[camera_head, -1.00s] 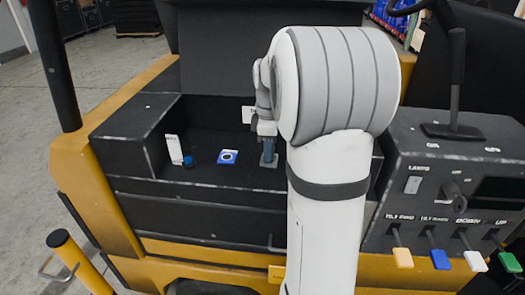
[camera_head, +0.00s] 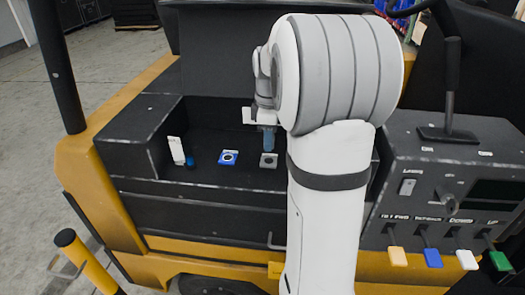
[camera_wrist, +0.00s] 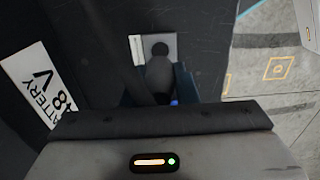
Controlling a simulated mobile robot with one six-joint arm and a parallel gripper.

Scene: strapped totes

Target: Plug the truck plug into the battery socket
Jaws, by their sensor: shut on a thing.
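My gripper (camera_head: 267,127) points down and is shut on the blue truck plug (camera_head: 268,139), which hangs roughly upright above a small grey plate (camera_head: 268,161) on the dark shelf. In the wrist view the plate (camera_wrist: 138,46) has a dark round spot, and a grey cylinder reaches across its lower part. Part of the blue plug (camera_wrist: 185,84) shows beside the cylinder. A white "BATTERY 48V" label (camera_wrist: 34,88) lies left of the plate. A blue-and-white plate with a dark round centre (camera_head: 228,157) is to the left. I cannot tell which plate is the battery socket.
A blue round piece (camera_head: 191,160) and a white upright tag (camera_head: 177,150) stand farther left on the shelf. The shelf has a raised block (camera_head: 135,125) at its left end. A console with coloured levers (camera_head: 430,258) is at the right.

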